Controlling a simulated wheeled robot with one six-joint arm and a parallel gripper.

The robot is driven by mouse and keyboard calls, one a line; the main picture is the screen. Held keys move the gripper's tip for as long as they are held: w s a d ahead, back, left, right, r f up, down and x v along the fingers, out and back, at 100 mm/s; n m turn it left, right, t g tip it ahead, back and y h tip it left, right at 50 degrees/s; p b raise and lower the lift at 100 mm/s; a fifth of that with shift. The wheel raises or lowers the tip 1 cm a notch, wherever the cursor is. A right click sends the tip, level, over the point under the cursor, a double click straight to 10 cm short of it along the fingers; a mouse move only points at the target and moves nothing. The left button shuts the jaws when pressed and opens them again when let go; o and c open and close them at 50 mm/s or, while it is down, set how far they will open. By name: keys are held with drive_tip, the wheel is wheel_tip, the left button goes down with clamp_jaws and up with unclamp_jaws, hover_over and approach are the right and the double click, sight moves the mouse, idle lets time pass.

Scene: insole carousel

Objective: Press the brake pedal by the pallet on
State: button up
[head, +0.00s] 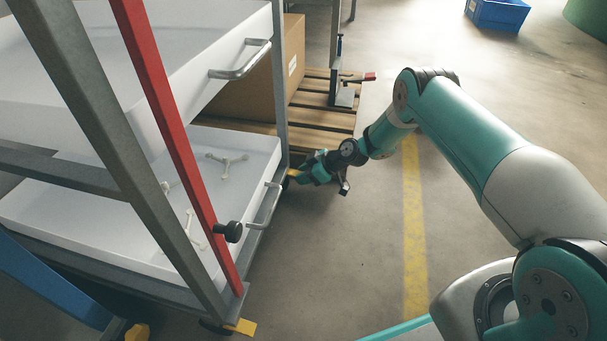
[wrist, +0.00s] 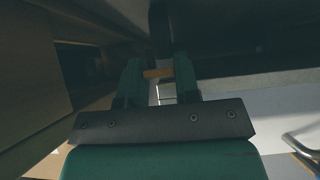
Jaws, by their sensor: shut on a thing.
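The yellow brake pedal (head: 292,172) by the pallet shows as a small patch at the cart's far lower corner in the head view. My gripper (head: 303,174) reaches down to it from the right, low over the floor. In the wrist view, the yellow pedal (wrist: 158,73) lies between the two fingertips of my gripper (wrist: 158,78), which is shut on it. The caster under the pedal is hidden or too dark to make out, and I cannot tell the pedal's tilt. A second yellow pedal (head: 241,326) sticks out level at the cart's near corner.
The pallet (head: 318,118) with a cardboard box (head: 262,88) stands just behind the cart. The cart's grey frame (head: 281,75), red bar (head: 165,110) and white drawers (head: 150,255) fill the left. Floor with a yellow line (head: 414,230) is clear to the right.

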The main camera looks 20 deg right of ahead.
drive_tip(key=shift+f+t+y+b, duration=0.4)
drive_tip(key=shift+f+y+b, duration=0.15)
drive_tip(key=shift+y, duration=0.15)
drive_tip(key=shift+r, duration=0.1)
drive_tip(key=o, duration=0.9)
drive_tip(key=p+v, duration=1)
drive_tip(key=v, duration=0.7)
drive_tip(key=shift+s+d, duration=0.15)
drive_tip(key=shift+d, duration=0.1)
